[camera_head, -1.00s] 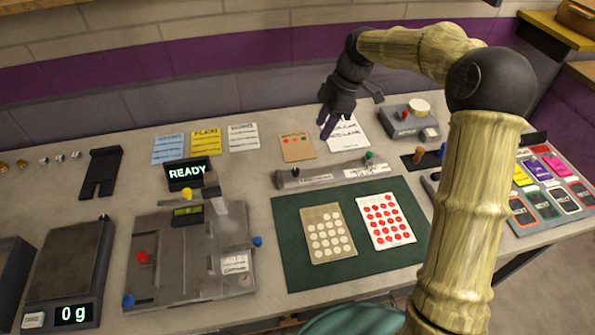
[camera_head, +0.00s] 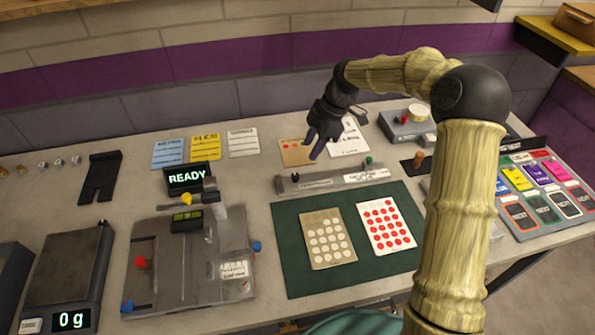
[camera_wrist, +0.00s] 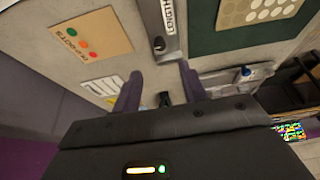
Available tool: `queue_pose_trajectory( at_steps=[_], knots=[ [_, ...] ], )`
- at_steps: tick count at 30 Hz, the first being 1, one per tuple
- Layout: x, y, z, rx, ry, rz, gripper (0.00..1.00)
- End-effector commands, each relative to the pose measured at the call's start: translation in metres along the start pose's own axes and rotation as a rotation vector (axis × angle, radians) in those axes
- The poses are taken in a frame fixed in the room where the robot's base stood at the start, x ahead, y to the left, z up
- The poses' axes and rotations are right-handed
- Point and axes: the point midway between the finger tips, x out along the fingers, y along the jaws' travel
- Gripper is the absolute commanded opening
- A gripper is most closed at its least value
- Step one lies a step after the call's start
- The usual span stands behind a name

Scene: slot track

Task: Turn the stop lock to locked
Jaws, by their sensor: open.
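No part carries a readable stop lock label. A grey bar (camera_head: 330,181) with a slot track lies along the back edge of the green mat. In the wrist view the bar (camera_wrist: 165,22) shows a label starting "LENGTH" and a dark knob (camera_wrist: 158,44). My gripper (camera_head: 313,148) hangs open and empty above the table behind the bar, touching nothing visible. Its two fingers also show in the wrist view (camera_wrist: 160,85).
The green mat (camera_head: 290,270) holds a tan and a white dotted card. A grey fixture (camera_head: 170,265) with coloured knobs stands left, beside a READY display (camera_head: 187,177) and a scale (camera_head: 70,265). A grey box (camera_head: 408,125) stands back right. Paper cards lie behind the bar.

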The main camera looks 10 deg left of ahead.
Motion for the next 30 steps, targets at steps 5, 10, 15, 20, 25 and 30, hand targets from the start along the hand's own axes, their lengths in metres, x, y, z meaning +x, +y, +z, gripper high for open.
queue_pose_trajectory(
  at_steps=[5,10,15,20,25,30],
  knots=[
    [0.033,-0.001,0.0,0.0,0.0,-0.004,0.43],
    [0.062,-0.001,-0.001,0.0,0.001,-0.004,0.43],
    [0.09,-0.001,-0.001,0.0,0.0,-0.003,0.43],
    [0.106,0.0,-0.001,0.0,0.0,-0.001,0.43],
    [0.109,0.0,0.0,0.0,-0.001,0.0,0.43],
    [0.109,0.0,0.0,0.0,-0.001,0.0,0.39]
  ],
)
